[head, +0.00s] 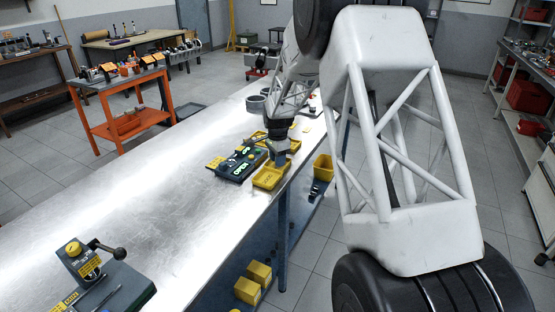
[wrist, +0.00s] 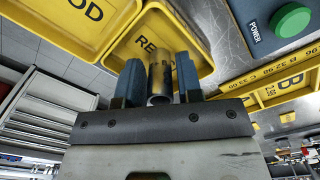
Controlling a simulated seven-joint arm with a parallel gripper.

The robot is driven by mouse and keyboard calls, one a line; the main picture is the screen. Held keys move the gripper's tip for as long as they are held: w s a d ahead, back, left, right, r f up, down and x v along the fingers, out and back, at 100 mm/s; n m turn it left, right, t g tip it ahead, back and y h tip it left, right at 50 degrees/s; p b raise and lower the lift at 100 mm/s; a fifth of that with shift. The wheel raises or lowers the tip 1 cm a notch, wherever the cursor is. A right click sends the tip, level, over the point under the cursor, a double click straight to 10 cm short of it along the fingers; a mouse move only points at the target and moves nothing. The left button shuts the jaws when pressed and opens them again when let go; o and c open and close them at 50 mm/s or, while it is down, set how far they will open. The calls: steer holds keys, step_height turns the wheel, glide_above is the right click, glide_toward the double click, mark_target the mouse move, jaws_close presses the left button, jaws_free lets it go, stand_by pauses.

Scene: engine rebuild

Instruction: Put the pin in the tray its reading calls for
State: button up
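My gripper (wrist: 158,78) is shut on the pin (wrist: 160,70), a hollow, shiny metal cylinder standing between the two blue-grey fingers. In the wrist view the pin lies over a yellow tray whose visible letters are "RE" (wrist: 198,62); the rest of its word is hidden. To its left is a yellow tray with letters ending in "OD" (wrist: 22,22). In the head view my gripper (head: 279,152) is over the cluster of yellow trays by the bench edge, with one tray (head: 268,182) in front. The pin is too small to make out there.
A green button marked POWER (wrist: 290,20) and a yellow plate marked B (wrist: 272,90) show in the wrist view. A lever fixture (head: 85,262) stands at the near left. The bench middle is clear.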

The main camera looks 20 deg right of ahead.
step_height(320, 180, up, 12)
stand_by(0.7)
steer(key=shift+r, duration=0.1)
stand_by(0.4)
steer(key=s+a+r+n, duration=0.2)
steer(key=s+r+n, duration=0.15)
steer(key=s, duration=0.55)
steer(key=s+a+r+n+t, duration=0.15)
steer(key=s+r, duration=0.25)
steer(key=s, duration=0.4)
steer(key=s+a+r+n, duration=0.3)
steer(key=s+r, duration=0.1)
steer(key=s, duration=0.5)
steer(key=s+a+f+n, duration=0.1)
steer(key=s+n, duration=0.1)
steer(key=s, duration=0.7)
steer(key=s+a+f+n, duration=0.1)
steer(key=s+n, duration=0.2)
steer(key=s, duration=0.5)
steer(key=s+a+f+n+t, duration=0.1)
steer(key=s+f+n, duration=0.1)
steer(key=s, duration=0.7)
steer(key=shift+s, duration=0.3)
